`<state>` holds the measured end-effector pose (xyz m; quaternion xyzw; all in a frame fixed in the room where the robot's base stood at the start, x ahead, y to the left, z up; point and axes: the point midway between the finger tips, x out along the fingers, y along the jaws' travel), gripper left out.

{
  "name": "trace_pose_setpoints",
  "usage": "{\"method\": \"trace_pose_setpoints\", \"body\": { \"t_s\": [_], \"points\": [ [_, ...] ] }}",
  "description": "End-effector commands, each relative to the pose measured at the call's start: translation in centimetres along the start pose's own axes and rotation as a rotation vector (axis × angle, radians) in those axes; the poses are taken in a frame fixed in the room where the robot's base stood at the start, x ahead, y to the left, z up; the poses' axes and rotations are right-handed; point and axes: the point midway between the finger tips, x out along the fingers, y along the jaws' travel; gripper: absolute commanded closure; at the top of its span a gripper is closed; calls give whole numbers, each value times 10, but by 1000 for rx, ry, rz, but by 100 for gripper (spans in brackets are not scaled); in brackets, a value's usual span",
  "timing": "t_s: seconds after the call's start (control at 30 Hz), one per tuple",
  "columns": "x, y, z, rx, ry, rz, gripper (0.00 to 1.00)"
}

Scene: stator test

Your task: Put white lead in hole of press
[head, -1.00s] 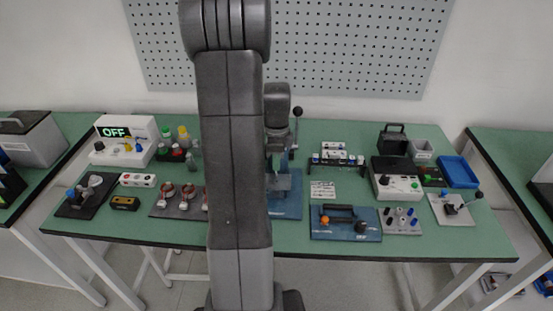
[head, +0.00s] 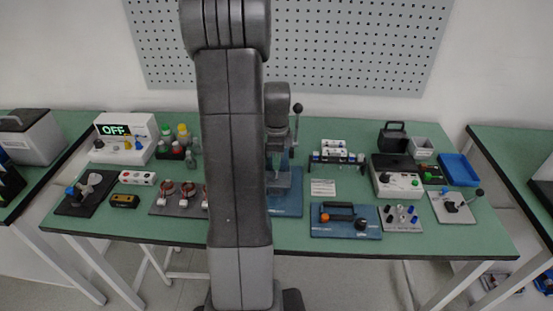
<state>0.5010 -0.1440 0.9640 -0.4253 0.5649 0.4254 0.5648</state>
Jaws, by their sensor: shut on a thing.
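The press has a blue base (head: 288,205), a grey body (head: 284,180) and a lever with a black knob (head: 298,108). It stands mid-table, partly behind my arm. My gripper (head: 276,161) points down just above the press's grey body. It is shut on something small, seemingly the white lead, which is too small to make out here. The hole of the press cannot be made out, so I cannot tell whether the lead is in it or above it. Stators with copper rings (head: 167,189) and white parts lie on a dark plate to the left, partly hidden by my arm.
A box reading OFF (head: 125,139) and bottles (head: 183,133) stand at the back left. Right of the press are a white card (head: 323,188), a blue fixture with a black handle (head: 345,221), a control box (head: 397,178) and a blue tray (head: 459,170).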

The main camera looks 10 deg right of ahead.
Motion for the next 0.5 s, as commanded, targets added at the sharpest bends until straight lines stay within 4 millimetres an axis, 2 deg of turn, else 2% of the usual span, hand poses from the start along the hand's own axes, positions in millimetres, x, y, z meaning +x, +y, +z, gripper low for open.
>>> {"method": "trace_pose_setpoints", "body": {
  "t_s": [0.5],
  "points": [
    [6, 0, 0, 0, 0, 0, 100]
  ]
}}
